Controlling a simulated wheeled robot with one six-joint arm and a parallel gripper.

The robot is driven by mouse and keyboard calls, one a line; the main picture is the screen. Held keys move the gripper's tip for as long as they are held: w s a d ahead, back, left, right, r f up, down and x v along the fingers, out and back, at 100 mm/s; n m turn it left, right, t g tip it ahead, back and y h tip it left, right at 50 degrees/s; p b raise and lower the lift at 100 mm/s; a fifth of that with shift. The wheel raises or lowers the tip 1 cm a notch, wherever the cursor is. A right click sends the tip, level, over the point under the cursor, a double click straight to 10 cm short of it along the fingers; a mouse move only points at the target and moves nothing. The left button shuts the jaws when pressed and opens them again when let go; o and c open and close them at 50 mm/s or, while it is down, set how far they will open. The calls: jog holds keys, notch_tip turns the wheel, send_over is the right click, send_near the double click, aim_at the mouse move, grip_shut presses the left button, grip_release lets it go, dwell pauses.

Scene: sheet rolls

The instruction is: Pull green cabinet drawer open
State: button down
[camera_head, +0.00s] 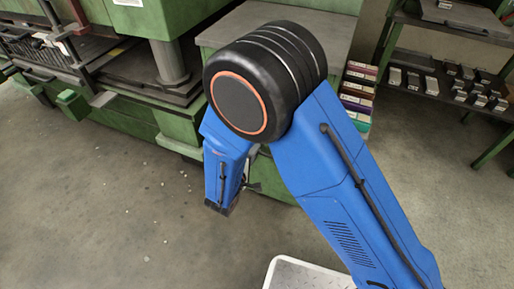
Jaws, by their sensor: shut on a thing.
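The green cabinet (275,182) stands behind my blue arm, under a grey-green top (225,33). Its front is largely covered by the arm, so I cannot tell how far any drawer stands out. My gripper (249,178) is mostly hidden behind the lower arm link. Only small dark and metal parts of it show, close to the cabinet's front. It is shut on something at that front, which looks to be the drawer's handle. The handle itself is hidden.
A large green machine (140,110) stands at the left. Stacked coloured boxes (357,92) stand beside the cabinet. A dark shelf rack (450,90) with small boxes is at the right. The concrete floor (110,220) at the front left is clear apart from small white bits.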

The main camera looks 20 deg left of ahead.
jog(key=f+v, duration=0.2)
jog(key=v, duration=1)
jog(key=s+f+v, duration=0.1)
jog(key=f+v, duration=0.1)
jog(key=v, duration=0.9)
jog(key=shift+s+f, duration=0.4)
jog(key=c, duration=1.8)
grip_release()
